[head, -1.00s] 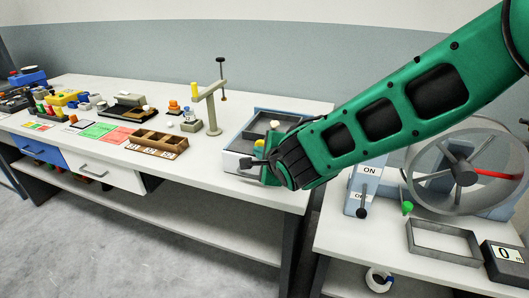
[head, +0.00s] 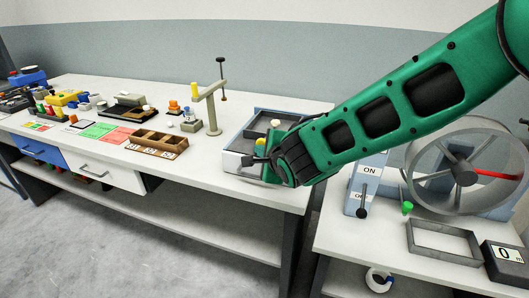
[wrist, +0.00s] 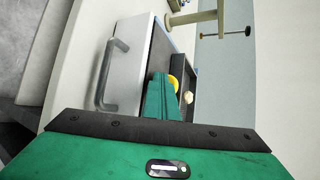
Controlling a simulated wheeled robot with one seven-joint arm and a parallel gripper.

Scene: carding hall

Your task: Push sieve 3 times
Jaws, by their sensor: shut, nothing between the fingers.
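The sieve looks to be the shallow pale box (head: 235,161) with a dark inside, at the right end of the long table. In the wrist view its white front wall (wrist: 127,62) carries a grey bar handle (wrist: 112,75). A yellow piece (wrist: 173,82) and a cream piece (wrist: 188,97) show at its inside. My gripper (head: 262,161) is shut and empty, low at the near right part of the box. In the wrist view its green fingers (wrist: 161,97) overlap the box behind the front wall. Whether they touch it I cannot tell. My arm hides the box's right side.
A beige post with a crossarm (head: 212,110) stands just left of the box. A wooden compartment tray (head: 157,144) and small coloured items lie farther left. On the right table are a large wheel (head: 466,167), an ON switch panel (head: 369,172) and a grey rectangular frame (head: 444,241).

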